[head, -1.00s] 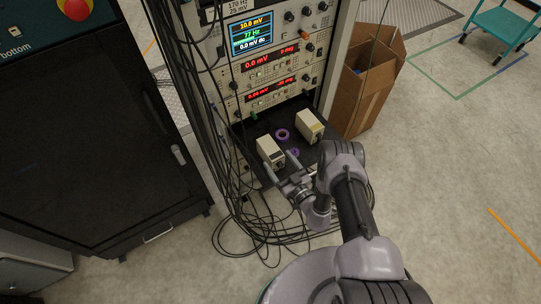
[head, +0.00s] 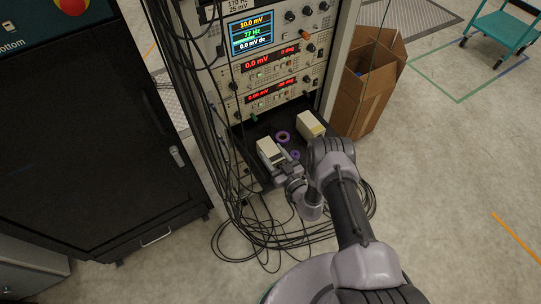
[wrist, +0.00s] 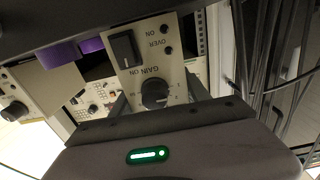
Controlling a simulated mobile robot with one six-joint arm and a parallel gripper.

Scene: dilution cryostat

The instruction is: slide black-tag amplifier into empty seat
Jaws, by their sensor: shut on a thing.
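Two cream box amplifiers stand on the black rack shelf (head: 262,130) in the head view. My gripper (head: 280,170) is shut on the left amplifier (head: 268,150), at its near end. In the wrist view the held amplifier (wrist: 146,62) shows upside down, with a black switch and a GAIN knob between my fingers. The other amplifier (head: 310,124) stands to the right, further back, and also shows at the left of the wrist view (wrist: 45,84). I cannot make out a black tag on either box, and no empty seat is clear in these views.
Purple rings (head: 283,137) lie on the shelf between the amplifiers. Instruments with lit displays (head: 270,60) fill the rack above. Black cables (head: 240,215) hang left of the shelf and coil on the floor. A cardboard box (head: 370,85) stands right of the rack.

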